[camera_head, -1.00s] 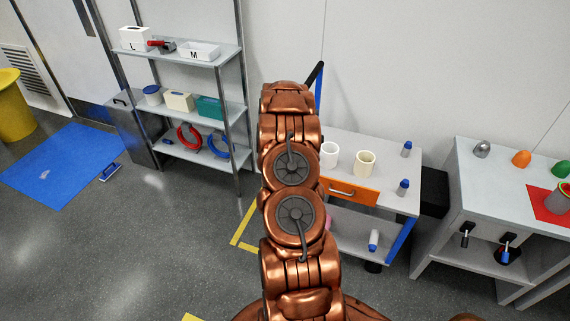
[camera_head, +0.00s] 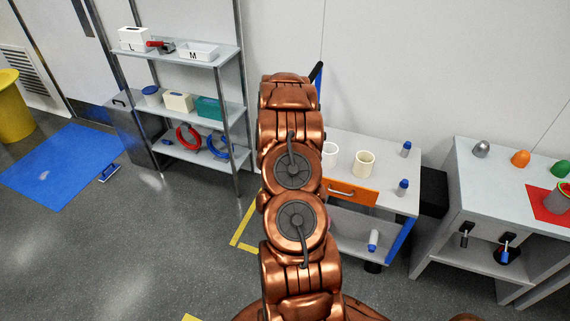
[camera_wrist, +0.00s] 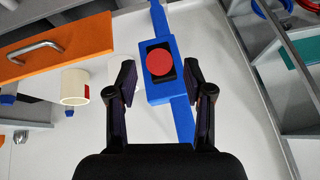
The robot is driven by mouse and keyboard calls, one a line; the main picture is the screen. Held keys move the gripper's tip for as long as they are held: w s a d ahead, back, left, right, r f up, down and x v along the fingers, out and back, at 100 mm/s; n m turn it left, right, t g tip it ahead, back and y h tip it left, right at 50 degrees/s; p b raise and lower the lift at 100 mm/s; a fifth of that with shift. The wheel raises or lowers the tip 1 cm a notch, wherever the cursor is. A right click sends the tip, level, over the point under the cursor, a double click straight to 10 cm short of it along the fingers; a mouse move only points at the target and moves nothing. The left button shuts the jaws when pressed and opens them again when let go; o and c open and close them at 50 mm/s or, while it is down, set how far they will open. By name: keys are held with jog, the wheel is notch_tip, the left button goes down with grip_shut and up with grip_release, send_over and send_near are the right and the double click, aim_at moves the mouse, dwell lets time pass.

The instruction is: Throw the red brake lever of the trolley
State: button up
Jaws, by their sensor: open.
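In the wrist view a blue housing (camera_wrist: 160,93) on a blue bar carries a black plate with a red round piece (camera_wrist: 160,62). This red piece faces the camera, and I cannot make out a lever's length. My gripper (camera_wrist: 158,80) is open and empty, with one finger to each side of the housing and the red piece just beyond the fingertips. In the head view the trolley (camera_head: 385,192) stands right of my arm, with a blue upright (camera_head: 319,88) at its far left. My arm hides my gripper and the red piece there.
A shelf rack (camera_head: 236,110) stands to the left. A grey workbench (camera_head: 470,205) stands to the right. Yellow floor tape (camera_head: 240,232) marks the trolley's left side.

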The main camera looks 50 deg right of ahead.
jog(key=v, duration=0.8)
jog(key=shift+a+r, duration=0.15)
jog(key=shift+r, duration=0.15)
jog(key=shift+s, duration=0.1)
